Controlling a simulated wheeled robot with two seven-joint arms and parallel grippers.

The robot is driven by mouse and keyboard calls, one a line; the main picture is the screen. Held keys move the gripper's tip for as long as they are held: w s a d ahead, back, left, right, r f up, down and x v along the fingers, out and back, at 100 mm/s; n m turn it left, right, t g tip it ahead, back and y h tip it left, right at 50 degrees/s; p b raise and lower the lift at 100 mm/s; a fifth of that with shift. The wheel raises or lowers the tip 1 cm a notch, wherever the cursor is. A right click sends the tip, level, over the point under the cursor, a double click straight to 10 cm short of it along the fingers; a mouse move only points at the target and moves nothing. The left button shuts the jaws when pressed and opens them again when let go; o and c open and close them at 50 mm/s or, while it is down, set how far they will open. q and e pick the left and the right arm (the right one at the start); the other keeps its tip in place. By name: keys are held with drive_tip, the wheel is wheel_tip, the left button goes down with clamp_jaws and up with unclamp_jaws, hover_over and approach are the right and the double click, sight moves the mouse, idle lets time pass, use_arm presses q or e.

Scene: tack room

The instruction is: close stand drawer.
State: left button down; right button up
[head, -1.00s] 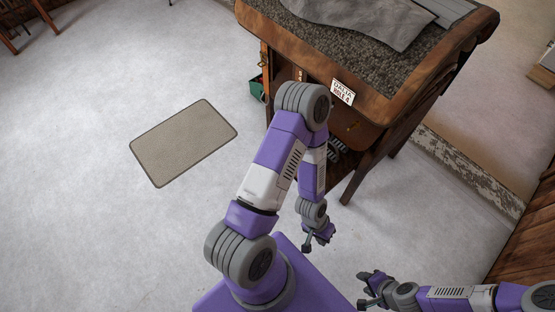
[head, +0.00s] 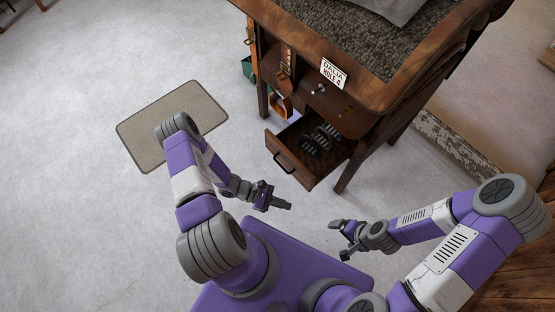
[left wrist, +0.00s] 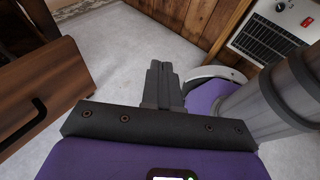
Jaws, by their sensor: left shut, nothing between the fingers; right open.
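The wooden stand (head: 385,100) is at the upper right of the head view. Its lower drawer (head: 293,172) is pulled out, with a dark handle on its front and several dark brush-like items (head: 320,138) inside. The drawer front also shows at the left of the left wrist view (left wrist: 38,100), with its black handle. My left gripper (head: 284,205) is shut and empty, in front of and below the drawer front, apart from it. My right gripper (head: 340,233) is open and empty, to the right of the left one, and also clear of the drawer.
A beige mat (head: 150,125) lies on the pale floor to the left. A green box (head: 248,68) is beside the stand. A heater-like panel (left wrist: 272,40) is on the wood wall in the left wrist view. The floor before the drawer is clear.

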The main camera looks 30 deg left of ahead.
use_arm(q)
drive_tip(key=w+a+f+n+t+y+b, duration=0.2)
drive_tip(key=w+a+f+n+t, duration=0.25)
drive_tip(key=a+n+t, duration=0.35)
drive_tip(key=n+t+y, duration=0.3)
drive_tip(key=t+y, duration=0.2)
approach(284, 152)
drive_tip(key=b+x, duration=0.2)
drive_tip(key=x, duration=0.5)
use_arm(e)
wheel_tip(284, 152, down, 5)
drive_tip(key=shift+f, duration=0.1)
